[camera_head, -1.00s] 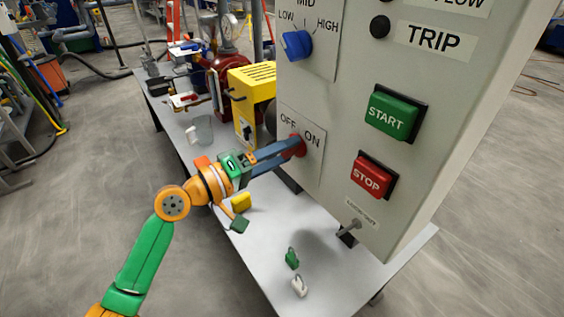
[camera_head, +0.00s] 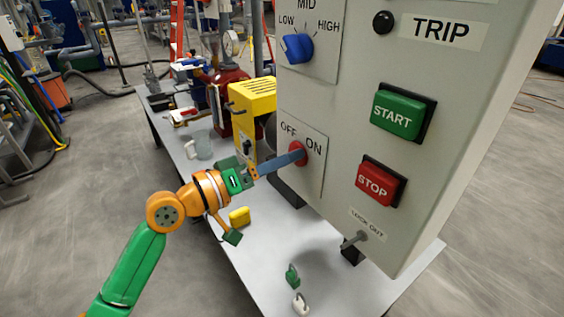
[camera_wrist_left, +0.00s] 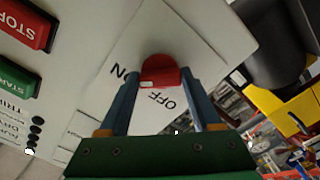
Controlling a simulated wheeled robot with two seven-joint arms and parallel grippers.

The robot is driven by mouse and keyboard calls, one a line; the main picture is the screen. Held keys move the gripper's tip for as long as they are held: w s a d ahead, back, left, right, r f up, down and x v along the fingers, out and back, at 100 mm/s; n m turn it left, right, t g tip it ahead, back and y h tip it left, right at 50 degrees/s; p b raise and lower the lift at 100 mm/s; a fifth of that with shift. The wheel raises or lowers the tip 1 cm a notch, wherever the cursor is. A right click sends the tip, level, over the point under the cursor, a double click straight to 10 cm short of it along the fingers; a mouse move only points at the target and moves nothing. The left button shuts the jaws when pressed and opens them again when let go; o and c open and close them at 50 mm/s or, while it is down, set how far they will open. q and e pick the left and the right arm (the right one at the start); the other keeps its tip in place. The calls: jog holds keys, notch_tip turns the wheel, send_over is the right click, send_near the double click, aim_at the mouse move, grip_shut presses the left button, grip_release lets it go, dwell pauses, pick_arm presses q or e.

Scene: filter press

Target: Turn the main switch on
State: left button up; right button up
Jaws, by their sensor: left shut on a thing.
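The main switch is a red knob (camera_head: 297,153) on a light plate low on the left of the grey panel, under the labels OFF and ON. My left gripper (camera_head: 297,154) reaches it from the left, its blue fingers seen nearly edge-on in the head view. In the left wrist view the red knob (camera_wrist_left: 160,72) sits between the two finger ends, and the gripper (camera_wrist_left: 162,82) is shut on it. A small white mark shows on the knob's edge there. The fingers partly hide the knob in the head view. My right gripper is not in view.
The panel also has a blue selector knob (camera_head: 298,48), a green START button (camera_head: 399,113), a red STOP button (camera_head: 375,183) and a lock-out lever (camera_head: 354,240). Small padlocks (camera_head: 292,275) lie on the white table (camera_head: 250,262). A yellow machine (camera_head: 252,97) stands behind.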

pick_arm(q)
jog(key=shift+r, duration=0.1)
jog(key=o, duration=1.4)
